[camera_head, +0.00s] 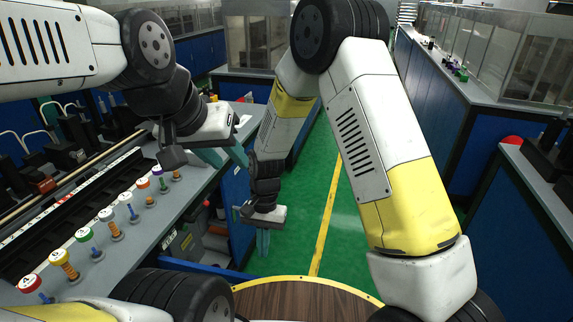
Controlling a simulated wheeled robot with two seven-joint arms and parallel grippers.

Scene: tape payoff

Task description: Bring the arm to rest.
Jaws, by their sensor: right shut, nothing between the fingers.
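My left gripper (224,157) reaches in from the left over the edge of the left bench. Its two teal fingers show apart with nothing visible between them, so it looks open. My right gripper (263,242) hangs lower, beside the bench front and above the green floor. Its teal fingers point down, are shut and hold nothing. My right arm bends down from the top and runs down to the lower right.
The left bench (150,222) carries a row of several small coloured spools (109,215) and a long dark rack (70,215). Open shelving is under it. A blue-sided bench (450,100) stands right. Green floor (300,220) with a yellow line lies clear between.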

